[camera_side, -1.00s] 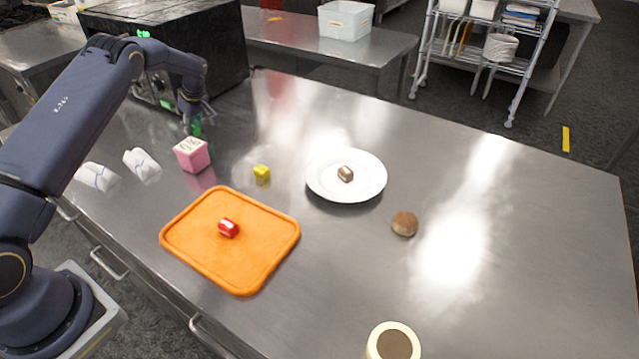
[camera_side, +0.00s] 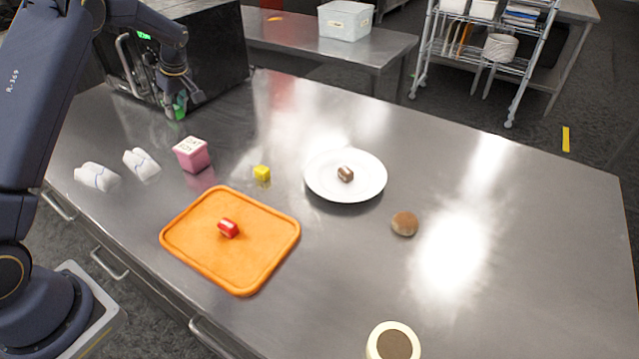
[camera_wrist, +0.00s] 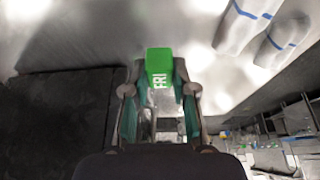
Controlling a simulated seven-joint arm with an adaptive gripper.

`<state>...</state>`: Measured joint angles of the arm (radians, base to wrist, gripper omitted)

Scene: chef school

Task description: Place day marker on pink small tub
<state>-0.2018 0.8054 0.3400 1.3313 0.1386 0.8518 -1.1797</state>
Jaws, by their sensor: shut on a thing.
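The day marker is a green block (camera_wrist: 158,66) with white "FRI" lettering in the wrist view. My gripper (camera_wrist: 159,92) is shut on it. In the side view my gripper (camera_side: 184,100) and the green marker (camera_side: 180,106) are in front of the black oven, at the far left of the steel table. The pink small tub (camera_side: 191,155) stands on the table, nearer the camera than my gripper and apart from it. Its top is white with dark lettering. The tub is not clearly visible in the wrist view.
Two white rolled cloths (camera_side: 141,164) lie left of the tub. The black oven (camera_side: 218,60) stands behind.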

